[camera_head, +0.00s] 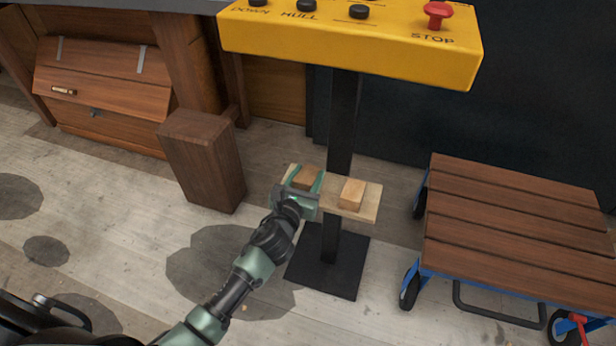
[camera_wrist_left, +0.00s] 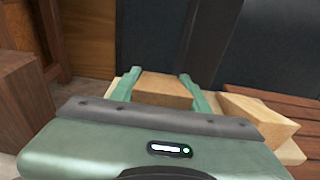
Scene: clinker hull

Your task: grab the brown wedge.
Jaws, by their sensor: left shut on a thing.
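The brown wedge (camera_head: 307,177) lies at the left part of a small pale wooden shelf (camera_head: 368,207) on the black post. My left gripper (camera_head: 305,182) has a green finger on each side of the wedge and is shut on it. In the left wrist view the brown wedge (camera_wrist_left: 163,88) shows between the two fingertips (camera_wrist_left: 160,85). Its lower part is hidden by the gripper body, so I cannot tell whether it still touches the shelf. A lighter wooden wedge (camera_head: 352,193) stands on the shelf to the right, apart from the gripper. My right gripper is not in view.
A brown wooden block (camera_head: 203,160) stands to the left. A slatted cart (camera_head: 515,215) with a blue frame stands to the right.

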